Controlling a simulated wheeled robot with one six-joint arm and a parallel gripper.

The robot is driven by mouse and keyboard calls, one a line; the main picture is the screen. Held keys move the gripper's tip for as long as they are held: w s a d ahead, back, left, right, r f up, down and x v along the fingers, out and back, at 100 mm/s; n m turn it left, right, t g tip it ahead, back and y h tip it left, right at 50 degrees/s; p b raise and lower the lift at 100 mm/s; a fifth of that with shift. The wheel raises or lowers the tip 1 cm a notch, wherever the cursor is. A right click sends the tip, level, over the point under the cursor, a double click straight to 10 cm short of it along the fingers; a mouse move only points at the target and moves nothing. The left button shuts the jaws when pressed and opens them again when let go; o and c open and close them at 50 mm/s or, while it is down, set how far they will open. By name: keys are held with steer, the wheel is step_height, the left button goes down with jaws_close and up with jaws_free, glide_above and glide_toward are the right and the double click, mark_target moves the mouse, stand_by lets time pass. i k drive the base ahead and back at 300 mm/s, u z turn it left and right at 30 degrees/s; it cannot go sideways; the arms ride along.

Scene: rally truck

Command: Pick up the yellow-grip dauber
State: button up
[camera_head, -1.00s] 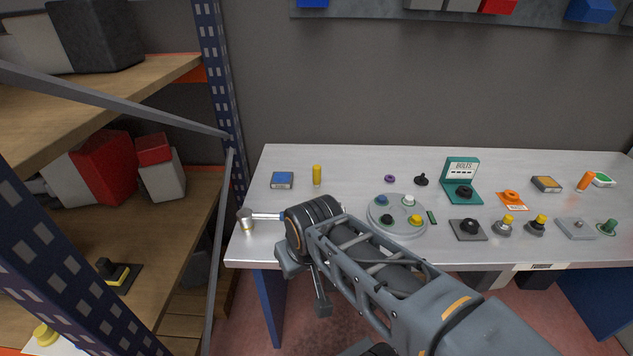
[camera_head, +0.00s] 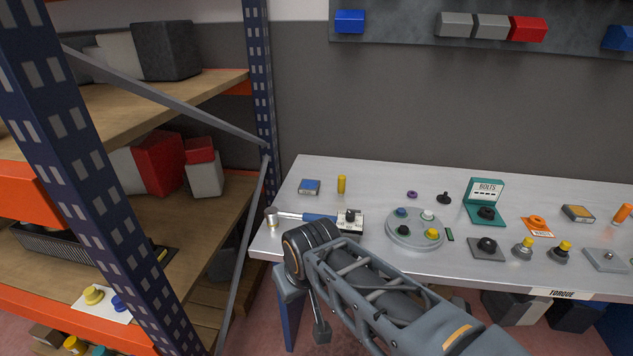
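Several things could be the yellow-grip dauber, and I cannot tell which from here. Two small pieces with yellow tops on grey bases, a left one (camera_head: 523,248) and a right one (camera_head: 560,251), stand upright at the bench's front right. A yellow knob (camera_head: 431,234) sits on the round grey tray (camera_head: 414,243). A plain yellow cylinder (camera_head: 341,184) stands at the back left of the bench. A yellow-knobbed piece (camera_head: 92,295) sits on a white sheet on the lower shelf. My arm reaches in front of the bench; I cannot make out fingertips or anything held.
The grey bench (camera_head: 375,178) also holds a blue-handled tool (camera_head: 318,217), a teal BOLTS stand (camera_head: 486,190), an orange piece (camera_head: 537,223) and a black knob on a plate (camera_head: 487,248). A blue shelf post (camera_head: 262,100) and diagonal brace stand left of the bench.

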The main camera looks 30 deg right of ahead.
mark_target(342, 179)
steer(key=z, duration=0.2)
steer(key=i, duration=1)
steer(key=z, duration=0.75)
